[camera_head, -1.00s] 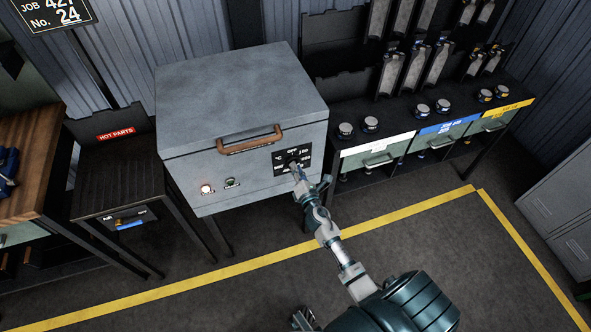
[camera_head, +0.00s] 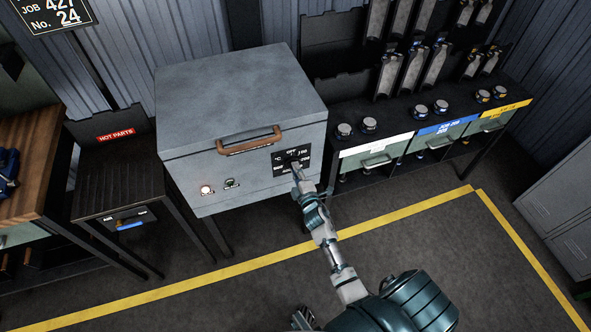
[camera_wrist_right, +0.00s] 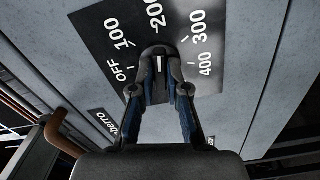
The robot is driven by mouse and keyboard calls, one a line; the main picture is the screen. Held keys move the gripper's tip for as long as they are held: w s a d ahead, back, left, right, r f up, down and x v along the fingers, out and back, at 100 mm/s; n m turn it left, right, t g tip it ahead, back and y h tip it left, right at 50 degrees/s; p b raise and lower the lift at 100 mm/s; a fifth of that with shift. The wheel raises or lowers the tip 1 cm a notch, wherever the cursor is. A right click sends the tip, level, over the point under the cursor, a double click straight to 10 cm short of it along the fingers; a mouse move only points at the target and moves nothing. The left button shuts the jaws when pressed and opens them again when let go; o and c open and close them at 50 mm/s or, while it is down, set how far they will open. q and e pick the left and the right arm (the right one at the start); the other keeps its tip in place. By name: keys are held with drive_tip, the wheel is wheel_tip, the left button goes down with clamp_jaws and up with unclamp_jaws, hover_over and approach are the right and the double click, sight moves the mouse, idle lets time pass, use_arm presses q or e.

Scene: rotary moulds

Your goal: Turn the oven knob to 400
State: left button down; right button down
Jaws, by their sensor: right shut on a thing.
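The grey oven (camera_head: 240,95) has a black dial plate (camera_head: 278,168) on its front right. In the right wrist view the plate (camera_wrist_right: 118,60) reads OFF, 100, 200, 300 and 400. My right gripper (camera_head: 296,167) is at the dial, shut on the black oven knob (camera_wrist_right: 158,52). The fingers are on either side of it, and a short white mark on the knob points roughly toward 200. The knob is mostly hidden in the head view. A small dark part at the bottom edge looks like my left gripper (camera_head: 304,318); its jaws are unclear.
A brown handle (camera_head: 250,141) crosses the oven front, with a lit lamp (camera_head: 206,190) and a toggle switch (camera_head: 231,183) at lower left. A hot parts stand (camera_head: 118,180) is on the left. A rack table (camera_head: 400,135) is on the right. The floor in front is clear.

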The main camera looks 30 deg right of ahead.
use_arm(q)
drive_tip(key=s+a+f+p, duration=0.1)
drive_tip(key=s+f+p, duration=0.5)
drive_tip(key=s+f, duration=0.5)
drive_tip(key=shift+a+f+g, duration=0.2)
drive_tip(key=shift+a+g, duration=0.15)
drive_tip(key=shift+g, duration=0.05)
use_arm(e)
drive_tip(key=shift+s+a+f+m, duration=0.1)
drive_tip(key=shift+f+m, duration=0.1)
drive_tip(key=shift+m, duration=3)
drive_tip(key=shift+w+a+f+m, duration=0.1)
drive_tip(key=shift+f+m, duration=0.1)
drive_tip(key=shift+m, duration=3)
drive_tip(key=shift+s+a+f+m, duration=0.1)
drive_tip(key=shift+f+m, duration=0.1)
drive_tip(key=shift+m, duration=3)
drive_tip(key=c, duration=1.2)
unclamp_jaws()
drive_tip(key=shift+o, duration=0.2)
drive_tip(key=shift+d+r, duration=0.1)
drive_tip(key=shift+r, duration=0.1)
